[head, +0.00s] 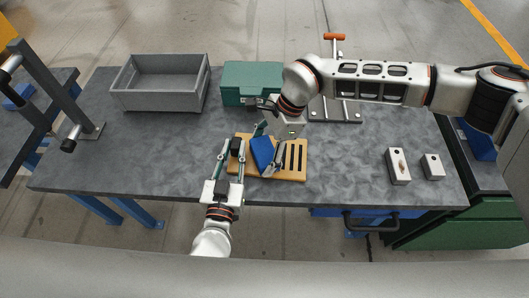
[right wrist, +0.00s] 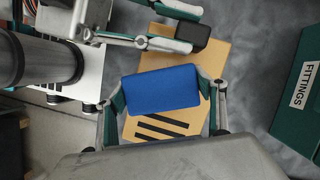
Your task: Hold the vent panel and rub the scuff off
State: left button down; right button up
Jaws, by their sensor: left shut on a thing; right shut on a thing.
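The vent panel (head: 293,173) is a tan-orange plate with dark slots at its right end, lying flat near the table's front edge. It also shows in the right wrist view (right wrist: 214,60). My left gripper (head: 236,148) is shut on the black block (right wrist: 192,36) at the panel's left end. My right gripper (head: 264,152) is shut on a blue pad (head: 262,151), held tilted over the middle of the panel. In the right wrist view the pad (right wrist: 163,90) sits between both fingers. I cannot tell whether it touches the panel. No scuff shows; the pad covers part of the panel.
A grey open bin (head: 160,101) and a green box (head: 240,82), labelled FITTINGS in the right wrist view (right wrist: 302,85), stand at the back. An orange-handled fixture (head: 334,112) is behind my right arm. Two metal blocks (head: 397,168) (head: 432,168) stand right. The table's left front is clear.

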jog(key=shift+r, duration=0.1)
dwell(0.3)
jog(key=shift+f, duration=0.2)
jog(key=shift+a, duration=0.1)
jog(key=shift+w+a+r, duration=0.15)
jog(key=shift+w+a, duration=0.35)
jog(key=shift+a, duration=0.25)
jog(key=shift+w+d+r, duration=0.2)
jog(key=shift+w+d, duration=0.35)
jog(key=shift+d, duration=0.3)
jog(key=shift+r, duration=1.55)
